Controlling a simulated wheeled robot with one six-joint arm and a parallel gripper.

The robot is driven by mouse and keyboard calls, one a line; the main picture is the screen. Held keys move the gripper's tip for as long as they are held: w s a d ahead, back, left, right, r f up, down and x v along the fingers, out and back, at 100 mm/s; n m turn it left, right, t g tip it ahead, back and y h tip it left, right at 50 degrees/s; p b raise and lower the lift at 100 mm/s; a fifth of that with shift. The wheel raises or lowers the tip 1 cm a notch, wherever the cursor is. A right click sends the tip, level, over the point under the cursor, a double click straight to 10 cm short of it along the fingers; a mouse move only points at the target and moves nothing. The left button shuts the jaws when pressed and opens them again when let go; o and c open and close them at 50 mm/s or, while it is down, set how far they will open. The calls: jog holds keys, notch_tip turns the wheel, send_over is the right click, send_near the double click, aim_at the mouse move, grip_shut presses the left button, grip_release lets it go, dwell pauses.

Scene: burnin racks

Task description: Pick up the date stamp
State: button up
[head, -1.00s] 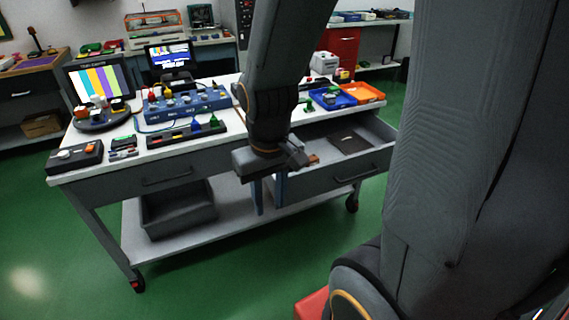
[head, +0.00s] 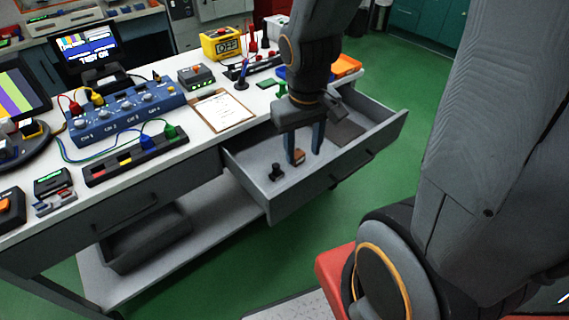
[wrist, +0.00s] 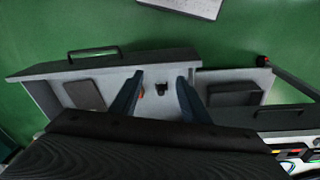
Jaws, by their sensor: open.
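The date stamp (head: 277,173), a small black piece with a knob handle, stands upright in the open drawer (head: 262,194) near its left end. In the wrist view the black stamp (wrist: 160,87) shows between the fingers, beyond them in the drawer. My gripper (head: 304,156) is open and empty. It points down over the drawer, to the right of the stamp in the head view. A small orange-brown block (head: 299,156) shows between the fingers in the head view; in the wrist view it is mostly hidden by the left finger.
A dark flat notebook (head: 346,132) lies farther right in the drawer. The drawer's walls and front edge stand around the gripper. The tabletop above holds a clipboard (head: 222,111), a blue panel (head: 125,110) and a yellow box (head: 221,43).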

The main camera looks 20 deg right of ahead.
jog(key=w+d+f+n+t+h, duration=0.1)
jog(key=w+d+f+n+t, duration=0.2)
jog(key=w, duration=0.7)
jog(key=n+g+y, duration=0.2)
jog(key=n+y, duration=0.4)
jog(key=n, duration=0.3)
send_over(276, 165)
jog(key=s+d, duration=0.2)
notch_tip(276, 165, down, 11)
jog(key=shift+b+x, duration=0.55)
jog(key=shift+x, duration=0.35)
jog(key=x, duration=0.5)
jog(key=shift+w+d+f+b, duration=0.2)
jog(key=shift+w+f+b, duration=0.1)
jog(key=shift+f+b, duration=0.1)
jog(key=shift+r, duration=0.1)
grip_shut()
